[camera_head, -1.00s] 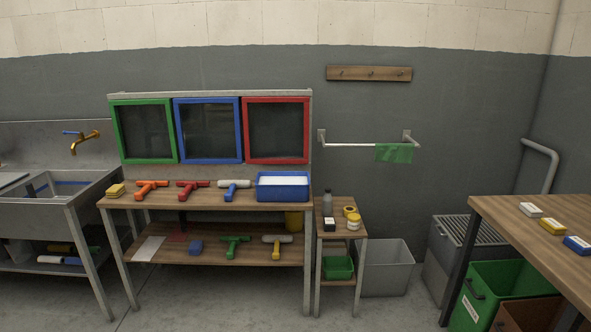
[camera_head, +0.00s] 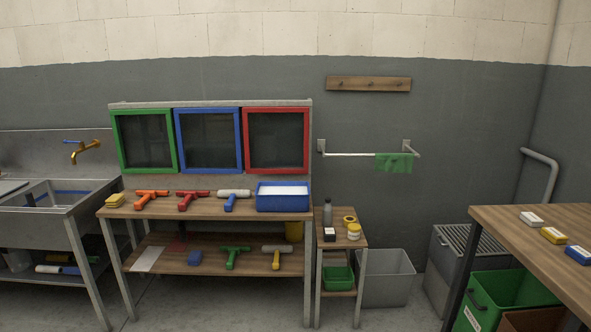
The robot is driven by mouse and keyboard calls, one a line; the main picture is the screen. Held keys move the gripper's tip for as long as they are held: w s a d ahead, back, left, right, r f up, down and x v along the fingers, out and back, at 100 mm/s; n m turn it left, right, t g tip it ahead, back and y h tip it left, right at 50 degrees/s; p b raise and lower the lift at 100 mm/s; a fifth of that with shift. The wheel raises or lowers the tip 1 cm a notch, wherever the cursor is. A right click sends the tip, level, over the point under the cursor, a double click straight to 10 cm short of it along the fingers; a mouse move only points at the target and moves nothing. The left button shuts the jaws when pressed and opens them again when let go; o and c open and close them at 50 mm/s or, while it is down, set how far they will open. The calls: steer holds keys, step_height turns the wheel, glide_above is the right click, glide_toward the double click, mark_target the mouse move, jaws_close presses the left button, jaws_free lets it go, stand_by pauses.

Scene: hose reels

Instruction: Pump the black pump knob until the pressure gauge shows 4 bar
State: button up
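I see no black pump knob and no pressure gauge in the head view. My gripper is not in view either. A grey bottle with a dark cap (camera_head: 327,213) stands on the small side table (camera_head: 340,242), but I cannot make out a pump knob or a gauge on it.
A two-level wooden bench (camera_head: 140,211) holds several squeegee-like tools and a blue tray (camera_head: 283,208), below green, blue and red framed panels. A metal sink (camera_head: 60,225) is left. A grey bin (camera_head: 388,285), green crate (camera_head: 490,308) and wooden table (camera_head: 525,245) are right.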

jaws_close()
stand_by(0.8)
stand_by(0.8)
